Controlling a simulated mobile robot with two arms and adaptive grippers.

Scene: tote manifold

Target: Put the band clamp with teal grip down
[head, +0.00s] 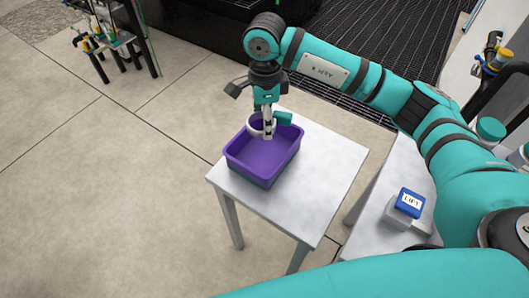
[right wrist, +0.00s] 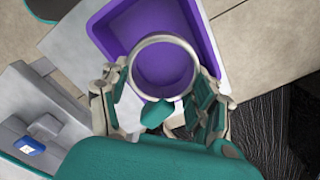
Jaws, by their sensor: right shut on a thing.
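The band clamp is a pale ring (head: 255,126) with a teal grip (head: 283,118). In the right wrist view its ring (right wrist: 136,66) appears over the purple tote (right wrist: 109,27), and its teal grip (right wrist: 154,115) is between my fingers. My right gripper (head: 267,130) points down and is shut on the clamp, at the far side of the tote (head: 246,176). The clamp appears held above or just within the tote's far part; its exact height is unclear. The visible tote floor looks empty. My left gripper is out of view.
The tote stands on a white table (head: 325,165), with bare tabletop to its right. A blue block marked LIFT (head: 409,203) sits on another pale surface at right. A stand with several clamps or fittings (head: 105,40) is at the far left.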

